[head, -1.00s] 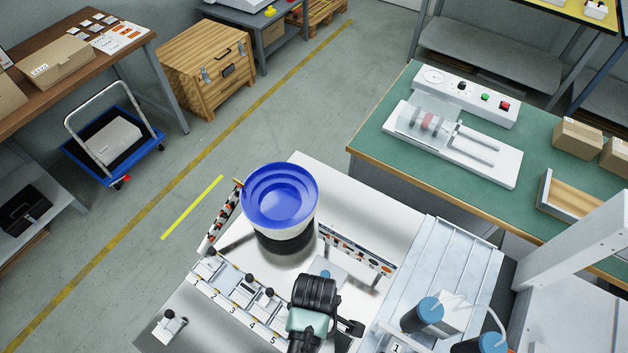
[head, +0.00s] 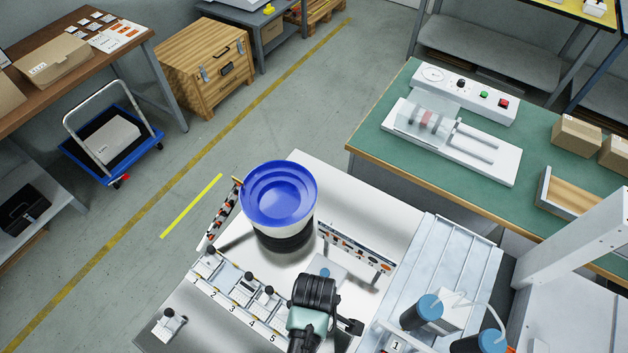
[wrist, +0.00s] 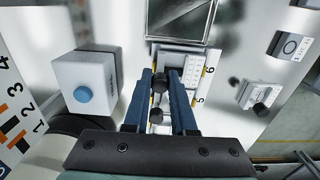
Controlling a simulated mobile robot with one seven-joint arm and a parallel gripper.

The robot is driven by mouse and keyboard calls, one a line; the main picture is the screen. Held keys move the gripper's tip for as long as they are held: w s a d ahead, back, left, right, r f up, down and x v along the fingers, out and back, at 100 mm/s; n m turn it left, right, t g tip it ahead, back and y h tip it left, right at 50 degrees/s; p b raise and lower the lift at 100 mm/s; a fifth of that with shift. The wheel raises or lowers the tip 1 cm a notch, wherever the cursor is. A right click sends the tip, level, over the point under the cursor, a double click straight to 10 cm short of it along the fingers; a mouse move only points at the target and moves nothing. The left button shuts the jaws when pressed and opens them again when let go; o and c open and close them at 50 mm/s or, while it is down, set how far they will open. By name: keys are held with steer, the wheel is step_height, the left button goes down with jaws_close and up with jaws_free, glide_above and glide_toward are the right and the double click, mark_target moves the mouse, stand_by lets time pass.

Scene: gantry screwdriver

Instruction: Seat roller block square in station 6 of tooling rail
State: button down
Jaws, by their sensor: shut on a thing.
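The tooling rail (head: 232,318) lies along the front of the white bench, with the numbers 2 to 5 readable and several black-knobbed blocks on it. Station 6 is hidden behind my arm in the head view. In the wrist view, the rail's numbers 5 and 6 (wrist: 210,71) show just right of my fingers. My gripper (wrist: 170,82) is shut, its two blue fingers on the roller block (wrist: 173,86), which is mostly hidden between them. It is over the rail near station 6. I cannot tell whether the block touches the rail or is square.
A blue bowl feeder (head: 278,198) stands behind the rail. A white box with a blue button (wrist: 85,84) is left of my fingers in the wrist view. A loose black-knobbed block (head: 170,324) sits on the bench left of the rail. A dark framed panel (wrist: 184,20) lies beyond the fingertips.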

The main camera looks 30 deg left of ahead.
steer(key=shift+f, duration=0.3)
steer(key=c, duration=0.7)
jaws_free()
steer(key=shift+o, duration=0.2)
steer(key=shift+r, duration=0.1)
step_height(320, 180, up, 13)
